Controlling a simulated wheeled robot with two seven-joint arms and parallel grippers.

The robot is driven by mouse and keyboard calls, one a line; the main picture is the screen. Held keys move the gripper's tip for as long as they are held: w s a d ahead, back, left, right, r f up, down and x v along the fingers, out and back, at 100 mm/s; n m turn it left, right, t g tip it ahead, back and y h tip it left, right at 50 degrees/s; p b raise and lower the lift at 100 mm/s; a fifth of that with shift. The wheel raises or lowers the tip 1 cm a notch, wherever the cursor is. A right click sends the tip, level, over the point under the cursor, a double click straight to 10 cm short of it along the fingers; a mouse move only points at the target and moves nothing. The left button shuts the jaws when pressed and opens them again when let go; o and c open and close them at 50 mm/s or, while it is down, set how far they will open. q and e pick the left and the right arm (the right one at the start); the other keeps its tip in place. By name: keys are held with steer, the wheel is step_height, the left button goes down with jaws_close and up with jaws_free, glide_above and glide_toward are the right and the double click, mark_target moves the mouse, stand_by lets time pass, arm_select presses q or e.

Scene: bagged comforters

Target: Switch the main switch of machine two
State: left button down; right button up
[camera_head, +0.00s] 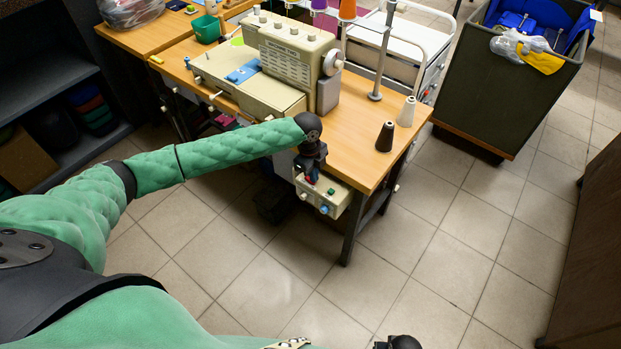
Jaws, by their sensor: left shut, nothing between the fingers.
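A beige sewing machine (290,55) stands on a wooden table (362,130); I see no number on it. A pale switch box (336,197) hangs under the table's front edge, with a green button (331,190) and a blue knob (324,209) on it. My left arm reaches in from the left, and my left gripper (312,178) points down at the left part of this box. It is shut with nothing held. It covers part of the box, and I cannot tell whether it touches it.
A dark thread cone (385,137) and a white cone (407,111) stand on the table's right side. A dark bin (495,85) with blue items stands at the back right. A dark cabinet (590,260) is at the right edge. The tiled floor (430,260) in front is clear.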

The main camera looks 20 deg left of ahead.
arm_select(q)
steer(key=shift+s+a+f, duration=0.1)
steer(key=shift+s+f, duration=0.3)
steer(key=shift+f, duration=0.2)
steer(key=shift+r, duration=0.1)
steer(key=r+p, duration=0.4)
steer(key=r, duration=0.1)
steer(key=shift+w+a+r, duration=0.2)
steer(key=shift+w+a, duration=0.1)
steer(key=shift+w, duration=0.1)
